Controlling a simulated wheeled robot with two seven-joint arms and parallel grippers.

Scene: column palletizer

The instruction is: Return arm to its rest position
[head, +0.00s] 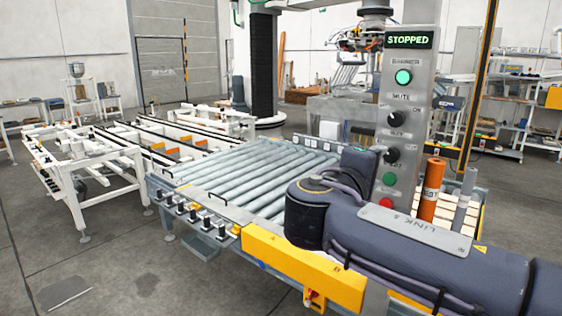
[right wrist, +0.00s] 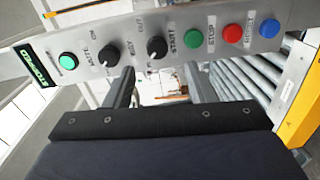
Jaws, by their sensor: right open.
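My right arm (head: 420,250) reaches in from the lower right in the head view. Its gripper (head: 362,163) is a dark block in front of the grey control panel (head: 413,110); its fingertips are hard to make out there. In the right wrist view my right gripper (right wrist: 161,82) is open, with its two dark fingers apart and nothing between them. The panel's row of buttons and knobs lies beyond the fingers, including a green START button (right wrist: 192,40) and a red STOP button (right wrist: 233,32). I cannot tell whether a finger touches the panel. My left gripper is not in view.
The panel display (head: 410,40) reads STOPPED and a green lamp (head: 403,77) is lit. A roller conveyor (head: 245,170) with a yellow front rail (head: 290,262) lies left of my arm. An orange post (head: 431,190) stands right of the panel. Open floor (head: 110,265) lies at lower left.

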